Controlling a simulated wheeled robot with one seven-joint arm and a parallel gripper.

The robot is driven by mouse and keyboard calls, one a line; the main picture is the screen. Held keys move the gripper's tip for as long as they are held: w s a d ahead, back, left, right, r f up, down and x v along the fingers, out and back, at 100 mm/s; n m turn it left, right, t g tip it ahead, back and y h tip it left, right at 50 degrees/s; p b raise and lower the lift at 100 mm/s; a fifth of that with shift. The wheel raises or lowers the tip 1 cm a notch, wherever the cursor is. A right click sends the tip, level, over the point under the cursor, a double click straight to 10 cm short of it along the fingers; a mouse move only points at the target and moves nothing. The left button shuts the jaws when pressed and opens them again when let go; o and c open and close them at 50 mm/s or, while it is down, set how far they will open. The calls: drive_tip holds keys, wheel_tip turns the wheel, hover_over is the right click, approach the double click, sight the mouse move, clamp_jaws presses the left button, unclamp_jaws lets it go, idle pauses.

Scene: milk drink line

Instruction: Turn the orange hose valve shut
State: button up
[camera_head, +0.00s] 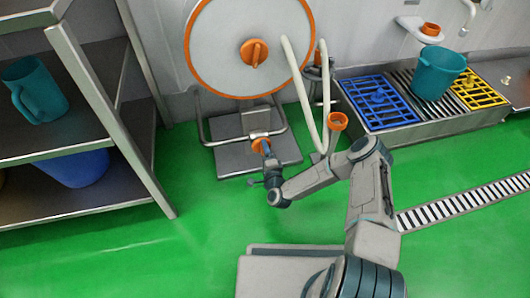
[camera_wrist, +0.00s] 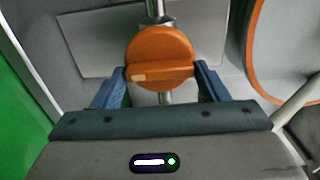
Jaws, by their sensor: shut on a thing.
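The orange hose valve (camera_wrist: 159,52) is a round knob with a raised bar across it, on a metal pipe. In the wrist view my gripper (camera_wrist: 163,76) has its two blue fingers on either side of the knob, shut on it. The bar lies crosswise, nearly level in that view. In the head view the valve (camera_head: 259,146) shows low in front of the hose reel, with my gripper (camera_head: 265,150) reaching it from the front. The fingertips' exact contact is partly hidden by the knob.
The white hose reel (camera_head: 225,40) with an orange rim stands against the wall above the valve. A white hose (camera_head: 300,90) hangs to its right. A metal shelf (camera_head: 95,85) stands left. A drain trough (camera_head: 400,130) holds a teal bucket (camera_head: 440,72). Green floor is clear between.

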drive_tip(key=o, duration=0.8)
drive_tip(key=shift+a, duration=0.1)
drive_tip(key=shift+o, duration=0.2)
drive_tip(key=shift+s, duration=0.15)
drive_tip(key=p+v, duration=0.5)
drive_tip(key=v, duration=0.8)
drive_tip(key=shift+s, duration=0.3)
